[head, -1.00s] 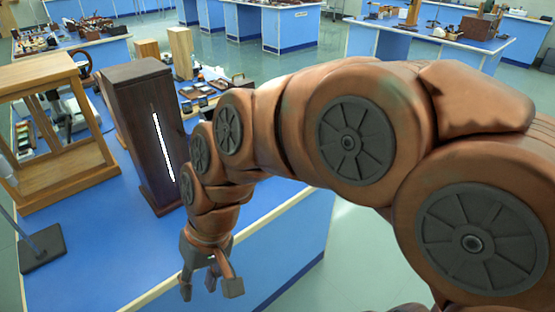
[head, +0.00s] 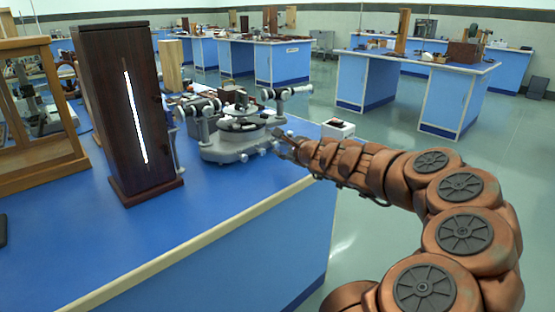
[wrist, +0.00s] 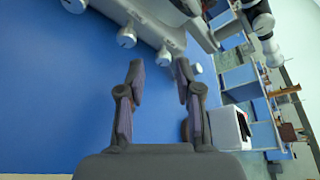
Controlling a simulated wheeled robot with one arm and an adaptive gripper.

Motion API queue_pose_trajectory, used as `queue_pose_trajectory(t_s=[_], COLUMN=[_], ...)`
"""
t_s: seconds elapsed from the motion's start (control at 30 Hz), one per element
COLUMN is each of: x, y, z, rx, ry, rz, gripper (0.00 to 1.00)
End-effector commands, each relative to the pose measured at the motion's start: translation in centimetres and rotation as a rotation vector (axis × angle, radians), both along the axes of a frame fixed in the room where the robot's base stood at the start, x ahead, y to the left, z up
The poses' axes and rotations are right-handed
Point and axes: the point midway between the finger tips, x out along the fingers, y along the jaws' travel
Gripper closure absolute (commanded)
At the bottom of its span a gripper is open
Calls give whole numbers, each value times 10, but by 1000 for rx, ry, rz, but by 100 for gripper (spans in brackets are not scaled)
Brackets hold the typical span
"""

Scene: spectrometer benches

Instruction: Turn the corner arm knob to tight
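A grey spectrometer (head: 226,150) with a round table and two tube-like arms stands on the blue bench in the head view. My gripper (head: 284,142) is at its right edge, small and partly merged with it there. In the wrist view my gripper (wrist: 159,76) is open, its two fingers apart with nothing held. A silver knob (wrist: 165,56) on the grey base lies just beyond and between the fingertips, near the right one. Another knob (wrist: 126,37) is farther left. I cannot tell which is the corner arm knob, or whether a fingertip touches one.
A tall dark wooden box (head: 122,110) with a lit slit stands left of the spectrometer. A wooden frame case (head: 38,120) is at far left. A small white box (head: 338,129) sits by the bench's right edge and also shows in the wrist view (wrist: 230,127). The bench front is clear.

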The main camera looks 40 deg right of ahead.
Motion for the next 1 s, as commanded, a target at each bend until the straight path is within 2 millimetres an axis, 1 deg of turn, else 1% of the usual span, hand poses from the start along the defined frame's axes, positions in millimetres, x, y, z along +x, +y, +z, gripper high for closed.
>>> queue_pose_trajectory(t_s=[0.03,0.1,0.23,0.37,0.63,0.8,1.0], x=[-5,-8,-3,9,41,55,63], y=[-9,-16,-19,-23,-32,-37,-39], z=[-9,-13,-15,-18,-28,-32,-34], rx=[21,37,42,40,37,39,37], ry=[-1,-1,-1,0,2,0,1], rz=[-26,-44,-49,-49,-46,-47,-45], gripper=[65,65,65,65,65,65,65])
